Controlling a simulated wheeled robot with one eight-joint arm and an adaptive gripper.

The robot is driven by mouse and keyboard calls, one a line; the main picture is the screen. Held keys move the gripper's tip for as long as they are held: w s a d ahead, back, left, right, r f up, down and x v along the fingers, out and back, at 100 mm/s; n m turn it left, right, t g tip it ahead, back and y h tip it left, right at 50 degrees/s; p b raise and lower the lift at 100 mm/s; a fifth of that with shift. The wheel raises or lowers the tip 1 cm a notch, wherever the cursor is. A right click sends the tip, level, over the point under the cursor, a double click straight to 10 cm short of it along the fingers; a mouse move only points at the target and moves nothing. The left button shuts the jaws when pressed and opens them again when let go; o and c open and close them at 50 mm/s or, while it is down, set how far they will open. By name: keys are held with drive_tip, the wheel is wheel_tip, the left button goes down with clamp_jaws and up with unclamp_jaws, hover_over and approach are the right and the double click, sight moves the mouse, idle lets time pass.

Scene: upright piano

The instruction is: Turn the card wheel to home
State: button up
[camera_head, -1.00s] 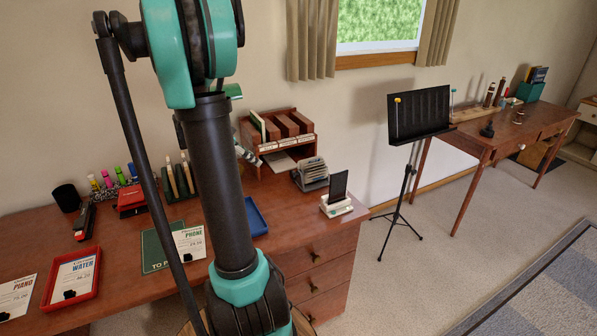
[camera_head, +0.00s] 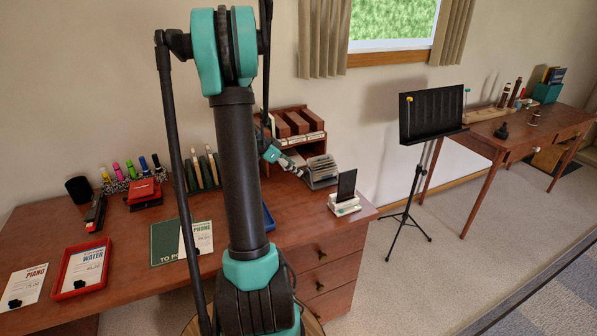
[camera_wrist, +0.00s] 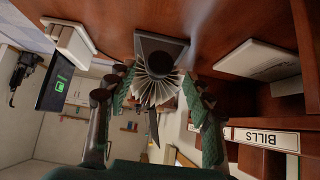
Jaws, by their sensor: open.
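The card wheel (camera_head: 322,172) is a rotary file with a fan of pale cards, standing on the desk in front of the wooden letter rack. In the wrist view its cards (camera_wrist: 157,88) fan out from a grey base (camera_wrist: 163,48). My gripper (camera_head: 297,168) is at the wheel's left side in the head view. In the wrist view my open gripper (camera_wrist: 158,82) has one green-padded finger on each side of the card fan. I cannot tell whether either finger touches the cards. The lettering on the cards is too small to read.
The letter rack (camera_head: 299,135) stands close behind the wheel; a BILLS label (camera_wrist: 265,138) shows at its edge. A phone (camera_head: 346,187) on a white stand is just right of the wheel. Papers and a red tray (camera_head: 82,270) lie at the desk's left.

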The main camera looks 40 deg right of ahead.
sight(316, 169)
drive_tip(key=shift+x, duration=1.8)
drive_tip(key=shift+c, duration=0.5)
drive_tip(key=c, duration=1)
